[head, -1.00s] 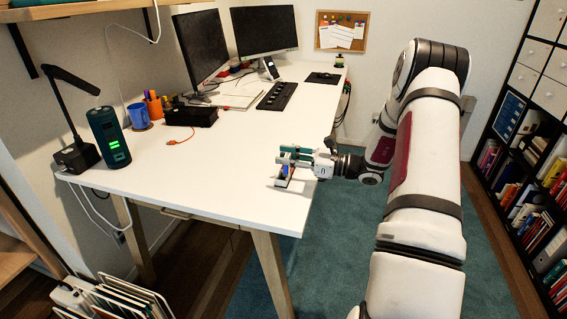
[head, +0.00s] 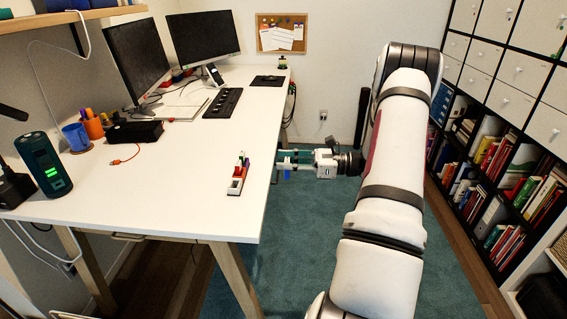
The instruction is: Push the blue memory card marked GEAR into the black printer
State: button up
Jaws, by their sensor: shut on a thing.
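My gripper (head: 283,165) is beyond the right edge of the desk, over the teal carpet. It is shut on a small blue card (head: 288,174), which shows just below the fingers. The GEAR mark is too small to read. A small rack (head: 236,186) with white, red, green and dark pieces stands on the desk near its right edge, left of my gripper and apart from it. I cannot clearly make out the black printer. A dark object (head: 546,297) at the lower right is cut off by the frame and cannot be identified.
The white desk (head: 190,195) bears two monitors, a keyboard (head: 222,103), a black box (head: 135,132), a blue mug (head: 76,137) and a dark green speaker (head: 43,165). A black shelf unit (head: 436,165) with books and white drawers lines the right. Carpet (head: 300,260) between is open.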

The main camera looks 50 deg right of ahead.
jog(key=shift+r+p, duration=0.85)
jog(key=shift+r, duration=0.5)
jog(key=shift+w+a, duration=0.1)
jog(key=w+a+r+n+g+y+p, duration=0.1)
jog(key=a+p, duration=0.4)
jog(key=a, duration=1.1)
jog(key=w+a+r+n+g+y+p, duration=0.2)
jog(key=a+p, duration=0.4)
jog(key=a, duration=1.1)
jog(key=shift+a+r+g+y, duration=0.3)
jog(key=shift+r+g+y, duration=0.1)
jog(key=shift+r, duration=0.2)
